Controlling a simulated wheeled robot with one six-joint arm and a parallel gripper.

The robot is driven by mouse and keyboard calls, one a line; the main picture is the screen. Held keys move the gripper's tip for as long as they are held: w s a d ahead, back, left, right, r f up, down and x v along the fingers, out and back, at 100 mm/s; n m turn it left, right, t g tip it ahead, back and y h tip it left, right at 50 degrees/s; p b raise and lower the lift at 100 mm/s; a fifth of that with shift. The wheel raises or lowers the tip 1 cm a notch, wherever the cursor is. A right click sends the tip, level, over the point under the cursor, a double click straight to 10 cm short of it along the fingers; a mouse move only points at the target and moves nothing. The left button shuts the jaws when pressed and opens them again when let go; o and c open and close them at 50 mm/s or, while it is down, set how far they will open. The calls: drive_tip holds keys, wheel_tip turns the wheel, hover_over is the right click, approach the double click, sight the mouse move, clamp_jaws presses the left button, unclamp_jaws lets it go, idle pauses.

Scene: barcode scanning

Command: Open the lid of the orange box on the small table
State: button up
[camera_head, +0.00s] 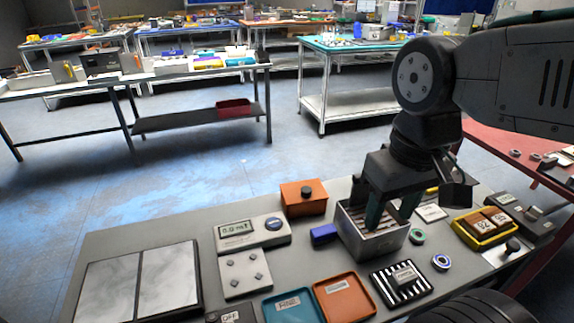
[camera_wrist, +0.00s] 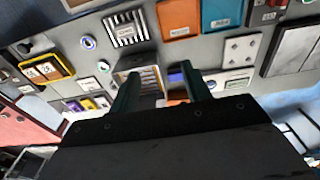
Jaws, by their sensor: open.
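The orange box (camera_head: 302,206) is small, with a dark round knob (camera_head: 306,191) on top, and its lid looks shut. It stands near the back edge of the grey table (camera_head: 130,240). My gripper (camera_head: 388,215) is open, its green fingers apart and pointing down over the grey slotted bin, to the right of the orange box and apart from it. In the wrist view the gripper (camera_wrist: 160,72) shows nothing held. A sliver of orange (camera_wrist: 177,102), likely the box, shows beside one finger; the rest is hidden by the gripper.
The grey slotted bin (camera_head: 369,244) stands under my gripper. A blue block (camera_head: 323,234) lies between bin and box. A scale (camera_head: 250,235) is left of the box. Orange (camera_head: 344,299) and teal (camera_head: 293,306) trays lie in front. A yellow tray (camera_head: 484,226) is at right.

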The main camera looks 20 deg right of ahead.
drive_tip(key=w+a+f+n+g, duration=0.1)
drive_tip(key=w+f+n, duration=0.2)
drive_tip(key=w, duration=0.7)
drive_tip(key=w+a+f+n+g, duration=0.15)
drive_tip(key=w+f, duration=0.25)
drive_tip(key=w, duration=0.6)
drive_tip(key=n+t, duration=0.1)
drive_tip(key=n, duration=0.2)
hover_over(306, 189)
drive_tip(key=shift+s+r, duration=0.1)
drive_tip(key=shift+r+t, duration=0.2)
drive_tip(key=shift+t, duration=0.15)
drive_tip(key=shift+n, duration=0.25)
drive_tip(key=shift+f, duration=3.95)
clamp_jaws()
